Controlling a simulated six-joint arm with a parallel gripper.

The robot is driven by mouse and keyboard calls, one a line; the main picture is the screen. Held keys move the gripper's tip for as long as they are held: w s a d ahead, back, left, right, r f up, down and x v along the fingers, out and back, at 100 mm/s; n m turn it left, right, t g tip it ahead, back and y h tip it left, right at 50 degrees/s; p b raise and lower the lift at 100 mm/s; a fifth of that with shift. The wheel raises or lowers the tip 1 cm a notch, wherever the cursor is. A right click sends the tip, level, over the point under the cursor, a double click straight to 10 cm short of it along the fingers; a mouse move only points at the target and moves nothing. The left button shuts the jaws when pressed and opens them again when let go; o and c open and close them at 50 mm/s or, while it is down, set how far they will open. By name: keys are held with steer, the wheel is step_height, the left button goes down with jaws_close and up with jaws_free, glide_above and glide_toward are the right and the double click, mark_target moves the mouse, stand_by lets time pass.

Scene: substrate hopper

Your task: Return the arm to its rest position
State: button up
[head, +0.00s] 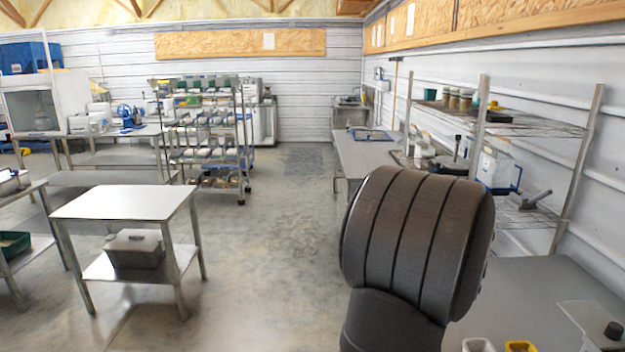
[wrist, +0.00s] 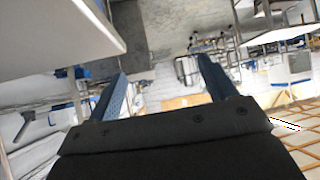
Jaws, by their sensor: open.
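My gripper (wrist: 160,82) shows in the wrist view with its two blue-grey fingers spread wide apart. Nothing is between the fingers, and the gripper touches nothing that I can see. The wrist view is tilted nearly upside down, with the room and its ceiling beams behind the fingers. In the head view a large dark rounded link of my arm stands raised at the lower right. The gripper itself is not visible in the head view.
A wire shelf (head: 540,128) and a grey worktop (head: 530,290) stand close on the right; a white cup (head: 478,345) and a yellow cup (head: 520,346) are at its front. A steel table (head: 125,203) stands left. The middle floor (head: 265,240) is clear.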

steer(key=w+a+f, duration=0.1)
steer(key=w+a, duration=0.1)
steer(key=a, duration=0.4)
steer(key=shift+w, duration=0.4)
steer(key=shift+c, duration=0.5)
stand_by(0.6)
